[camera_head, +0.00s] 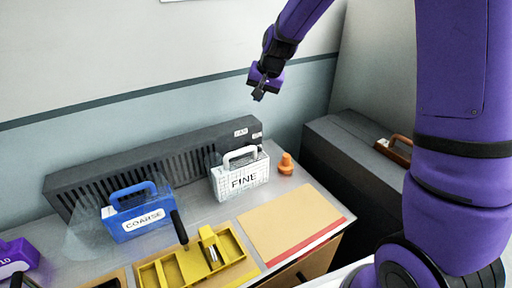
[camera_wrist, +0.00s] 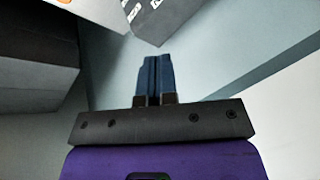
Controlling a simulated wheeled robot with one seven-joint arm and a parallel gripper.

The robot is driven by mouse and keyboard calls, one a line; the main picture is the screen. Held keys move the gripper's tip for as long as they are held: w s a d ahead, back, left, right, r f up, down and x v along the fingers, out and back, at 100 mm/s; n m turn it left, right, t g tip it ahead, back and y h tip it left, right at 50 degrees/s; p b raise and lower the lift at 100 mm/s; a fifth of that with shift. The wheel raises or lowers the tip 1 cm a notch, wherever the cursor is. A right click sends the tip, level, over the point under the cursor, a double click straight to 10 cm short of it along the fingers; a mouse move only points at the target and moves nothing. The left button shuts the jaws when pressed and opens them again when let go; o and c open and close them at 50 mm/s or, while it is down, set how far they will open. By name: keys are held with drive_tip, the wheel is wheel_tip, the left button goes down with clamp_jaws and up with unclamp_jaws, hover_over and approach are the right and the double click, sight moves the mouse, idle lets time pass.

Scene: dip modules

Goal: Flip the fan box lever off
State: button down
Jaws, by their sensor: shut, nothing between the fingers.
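The fan box is a long dark grey slatted box (camera_head: 150,165) along the back of the table against the wall. A small white label that seems to read FAN sits at its upper right end, with another small marking beside it. I cannot make out the lever or its position. My gripper (camera_head: 259,95) is in the air above the right end of the box, apart from it. Its dark fingers (camera_wrist: 153,78) are together and empty in the wrist view.
A blue COARSE case (camera_head: 138,215) and a white FINE case (camera_head: 240,178) stand before the box. An orange knob-shaped piece (camera_head: 286,164) is to their right. A yellow tray (camera_head: 195,262) and a tan red-edged board (camera_head: 285,220) lie in front. A dark cabinet (camera_head: 350,165) stands right.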

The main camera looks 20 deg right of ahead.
drive_tip(key=w+f+m, duration=0.1)
drive_tip(key=w+f, duration=0.4)
drive_tip(key=f, duration=0.2)
drive_tip(key=shift+a+f, duration=0.3)
drive_tip(key=shift+w, duration=0.1)
drive_tip(key=shift+s+d+f, duration=0.1)
drive_tip(key=shift+s+f, duration=0.45)
drive_tip(key=shift+f, duration=0.8)
drive_tip(key=shift+s+f, duration=0.6)
drive_tip(key=shift+f, duration=0.75)
drive_tip(key=shift+s+d+f, duration=0.1)
drive_tip(key=shift+s+f, duration=0.45)
drive_tip(key=shift+f, duration=0.8)
drive_tip(key=shift+f, duration=0.15)
drive_tip(key=shift+s+f, duration=0.15)
drive_tip(key=shift+f, duration=0.1)
